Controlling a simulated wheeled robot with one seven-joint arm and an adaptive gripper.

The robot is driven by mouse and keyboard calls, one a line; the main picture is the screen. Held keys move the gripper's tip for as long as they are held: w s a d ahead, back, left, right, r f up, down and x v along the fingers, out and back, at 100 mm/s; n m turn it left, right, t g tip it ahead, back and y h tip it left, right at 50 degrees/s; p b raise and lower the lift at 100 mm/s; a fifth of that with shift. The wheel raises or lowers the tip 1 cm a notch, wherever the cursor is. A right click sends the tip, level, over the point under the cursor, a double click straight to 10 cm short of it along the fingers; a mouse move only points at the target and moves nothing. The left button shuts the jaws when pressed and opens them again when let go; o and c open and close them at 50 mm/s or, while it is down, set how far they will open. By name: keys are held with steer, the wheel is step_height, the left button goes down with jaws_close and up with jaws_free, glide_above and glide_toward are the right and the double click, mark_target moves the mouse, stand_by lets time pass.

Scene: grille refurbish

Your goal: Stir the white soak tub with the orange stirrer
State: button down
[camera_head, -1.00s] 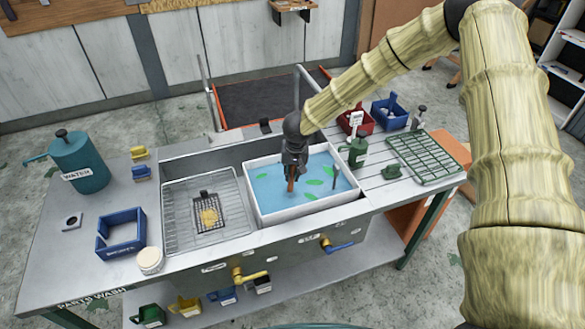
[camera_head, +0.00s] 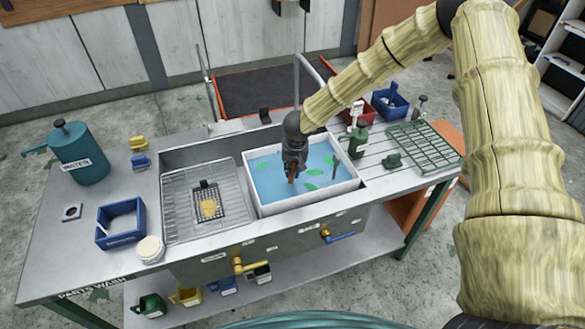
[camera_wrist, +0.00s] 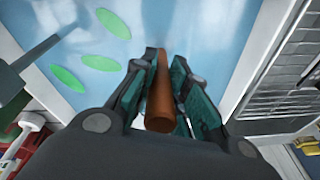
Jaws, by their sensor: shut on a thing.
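The white soak tub (camera_head: 308,202) sits in the right part of the sink, filled with blue liquid with several green leaf-like pieces on it. My gripper (camera_head: 293,172) is over the tub. In the wrist view my gripper (camera_wrist: 172,95) is shut on the orange stirrer (camera_wrist: 161,98), whose handle lies between the two fingers. The stirrer (camera_head: 291,178) points down toward the liquid in the head view. Its lower end is hard to make out, so I cannot tell how deep it reaches.
A green pump bottle (camera_head: 357,142) and a green grid (camera_head: 424,146) are on the right. A blue bin (camera_head: 122,241) stands left.

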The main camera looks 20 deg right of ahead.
steer(key=shift+f+p, duration=0.3)
steer(key=shift+f, duration=0.15)
stand_by(0.4)
steer(key=shift+s, duration=0.1)
